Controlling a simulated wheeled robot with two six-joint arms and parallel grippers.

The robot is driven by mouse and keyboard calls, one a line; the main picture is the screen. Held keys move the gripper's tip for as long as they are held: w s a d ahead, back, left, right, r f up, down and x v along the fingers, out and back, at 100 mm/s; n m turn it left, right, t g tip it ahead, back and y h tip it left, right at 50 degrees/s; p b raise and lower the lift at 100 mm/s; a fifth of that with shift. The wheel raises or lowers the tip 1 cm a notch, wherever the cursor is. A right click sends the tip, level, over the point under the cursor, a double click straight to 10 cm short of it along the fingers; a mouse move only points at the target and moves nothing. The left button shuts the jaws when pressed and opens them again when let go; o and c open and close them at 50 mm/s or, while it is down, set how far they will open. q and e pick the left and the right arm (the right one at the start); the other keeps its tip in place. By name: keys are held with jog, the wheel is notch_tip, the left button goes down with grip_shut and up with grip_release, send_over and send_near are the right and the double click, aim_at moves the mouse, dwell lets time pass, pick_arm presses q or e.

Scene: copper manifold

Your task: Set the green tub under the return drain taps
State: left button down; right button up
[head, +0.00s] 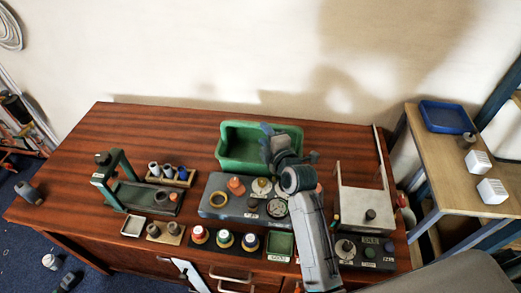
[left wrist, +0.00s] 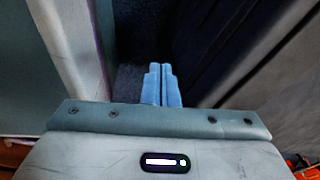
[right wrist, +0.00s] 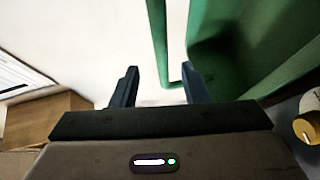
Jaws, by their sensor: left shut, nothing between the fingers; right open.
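The green tub (head: 230,166) stands upright at the back middle of the brown table, open side up. My right gripper (head: 268,142) is over the tub's right part in the head view and hides some of it. In the right wrist view the open fingers (right wrist: 160,85) are by the tub's edge (right wrist: 158,40), with part of that edge showing between them; I cannot tell whether they touch it. My left gripper (left wrist: 162,85) is shut and empty, away from the tub, above dark floor. I cannot clearly pick out the return drain taps.
A grey block with knobs and a gauge (head: 222,207) stands in front of the tub. A green stand (head: 128,180) is at left, a pale open fixture (head: 352,200) at right. Colored-capped jars (head: 224,239) line the front. The table's back left (head: 140,125) is clear.

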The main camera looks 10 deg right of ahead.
aim_at(258, 127)
jog(key=x, duration=0.3)
jog(key=shift+w+f, duration=0.1)
jog(key=shift+w, duration=0.05)
jog(key=shift+w+a+p, duration=0.1)
jog(key=shift+w+p, duration=0.15)
jog(key=shift+p, duration=0.05)
jog(key=shift+w, duration=0.35)
jog(key=p+x, duration=0.1)
jog(key=x, duration=0.2)
jog(key=shift+w+a+f, duration=0.1)
jog(key=shift+w+f, duration=0.05)
jog(key=shift+f, duration=0.05)
jog(key=shift+w+f, duration=0.1)
jog(key=shift+w, duration=0.25)
pick_arm(q)
jog(key=shift+s+r, duration=0.3)
jog(key=shift+r, duration=0.25)
jog(key=shift+s+r, duration=0.3)
jog(key=shift+r, duration=0.2)
pick_arm(e)
grip_shut()
